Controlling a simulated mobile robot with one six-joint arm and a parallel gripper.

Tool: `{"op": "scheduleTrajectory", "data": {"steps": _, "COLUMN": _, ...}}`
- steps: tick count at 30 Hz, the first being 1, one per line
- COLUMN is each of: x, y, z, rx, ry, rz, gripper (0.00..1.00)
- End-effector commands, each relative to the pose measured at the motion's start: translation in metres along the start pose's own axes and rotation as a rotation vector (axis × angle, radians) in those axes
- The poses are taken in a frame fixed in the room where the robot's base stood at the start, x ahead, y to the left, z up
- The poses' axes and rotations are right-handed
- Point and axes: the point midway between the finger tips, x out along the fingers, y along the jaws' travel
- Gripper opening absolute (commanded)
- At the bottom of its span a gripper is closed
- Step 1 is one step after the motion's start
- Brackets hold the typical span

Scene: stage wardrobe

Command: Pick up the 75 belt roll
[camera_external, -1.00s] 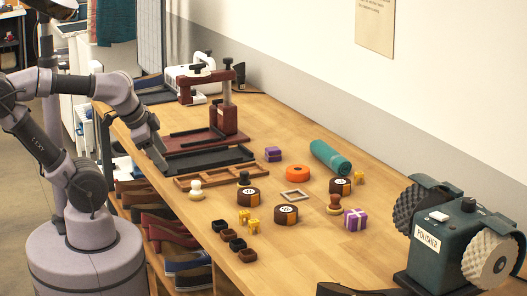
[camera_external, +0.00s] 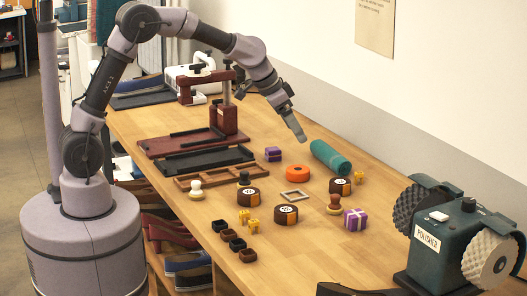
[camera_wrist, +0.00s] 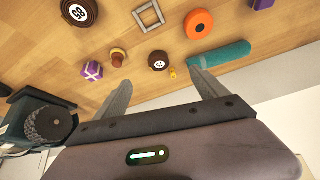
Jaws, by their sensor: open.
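Three dark brown belt rolls with round white labels lie on the wooden bench: one at left (camera_external: 248,197), one nearer the front (camera_external: 286,215), and one at right (camera_external: 340,187). The wrist view shows the front roll (camera_wrist: 79,11) at its top edge and the right roll (camera_wrist: 158,60) beyond the fingers. The labels are too small or turned to tell surely which is 75. My gripper (camera_external: 299,137) hangs in the air above the bench, left of the teal roll. In the wrist view my gripper (camera_wrist: 160,84) is open, with nothing between its fingers.
An orange roll (camera_external: 297,173), a teal roll (camera_external: 330,158), a wooden-handled stamp (camera_external: 334,205), a grey square frame (camera_external: 294,195), a purple gift box (camera_external: 355,219) and small yellow pieces (camera_external: 359,177) surround the rolls. A polisher (camera_external: 440,240) stands at right; a red press (camera_external: 224,120) stands behind.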

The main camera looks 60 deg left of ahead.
Motion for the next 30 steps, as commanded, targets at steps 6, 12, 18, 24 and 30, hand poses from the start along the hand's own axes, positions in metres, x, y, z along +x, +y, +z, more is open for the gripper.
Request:
{"op": "scheduleTrajectory", "data": {"steps": 6, "x": 0.056, "y": 0.001, "z": -0.021, "rx": -0.037, "ry": 0.005, "rz": 0.021, "gripper": 0.83}}
{"op": "scheduleTrajectory", "data": {"steps": 12, "x": 0.119, "y": 0.002, "z": -0.019, "rx": -0.035, "ry": 0.003, "rz": 0.02, "gripper": 0.83}}
{"op": "scheduleTrajectory", "data": {"steps": 18, "x": 0.162, "y": 0.004, "z": -0.021, "rx": -0.035, "ry": 0.004, "rz": 0.02, "gripper": 0.83}}
{"op": "scheduleTrajectory", "data": {"steps": 24, "x": 0.192, "y": 0.008, "z": -0.027, "rx": -0.034, "ry": 0.005, "rz": 0.021, "gripper": 0.83}}
{"op": "scheduleTrajectory", "data": {"steps": 30, "x": 0.219, "y": 0.009, "z": -0.032, "rx": -0.036, "ry": 0.004, "rz": 0.02, "gripper": 0.83}}
